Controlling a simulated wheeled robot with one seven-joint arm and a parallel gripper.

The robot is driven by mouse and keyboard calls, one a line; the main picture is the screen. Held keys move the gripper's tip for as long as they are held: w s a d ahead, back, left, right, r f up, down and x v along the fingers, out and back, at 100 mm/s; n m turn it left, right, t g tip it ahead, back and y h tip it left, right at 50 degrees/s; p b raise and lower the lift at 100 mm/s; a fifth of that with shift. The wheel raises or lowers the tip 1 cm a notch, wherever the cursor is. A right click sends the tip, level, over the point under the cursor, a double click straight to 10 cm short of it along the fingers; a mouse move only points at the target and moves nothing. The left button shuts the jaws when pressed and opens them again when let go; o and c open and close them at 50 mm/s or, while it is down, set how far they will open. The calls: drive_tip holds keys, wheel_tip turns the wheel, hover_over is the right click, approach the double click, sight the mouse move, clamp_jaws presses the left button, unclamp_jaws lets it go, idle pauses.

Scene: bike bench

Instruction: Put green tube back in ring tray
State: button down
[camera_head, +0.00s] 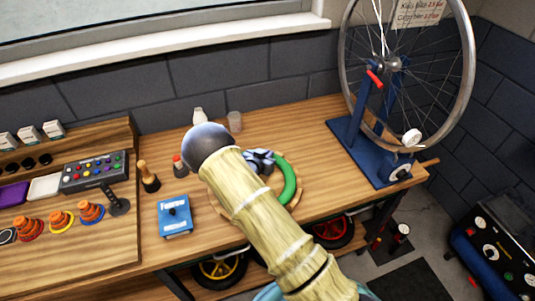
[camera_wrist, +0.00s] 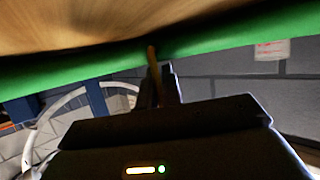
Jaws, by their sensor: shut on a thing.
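The green tube (camera_head: 290,181) shows in the head view as a curved piece just right of my arm, over the wooden bench. Part of it is hidden behind my arm. In the wrist view the tube (camera_wrist: 215,43) crosses the upper picture as a long green band. My gripper (camera_wrist: 162,78) reaches up to the band and is shut on the tube. In the head view the gripper is mostly hidden by my arm. A tan curved rim (camera_head: 296,199), seemingly the ring tray, shows just below the tube. I cannot tell whether tube and tray touch.
A blue wheel stand (camera_head: 365,155) with a wheel (camera_head: 345,60) stands to the right. Bare bench (camera_head: 315,150) lies between tube and stand.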

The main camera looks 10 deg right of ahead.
drive_tip(key=c, duration=1.6)
unclamp_jaws()
drive_tip(key=b+v, duration=0.2)
drive_tip(key=v, duration=1)
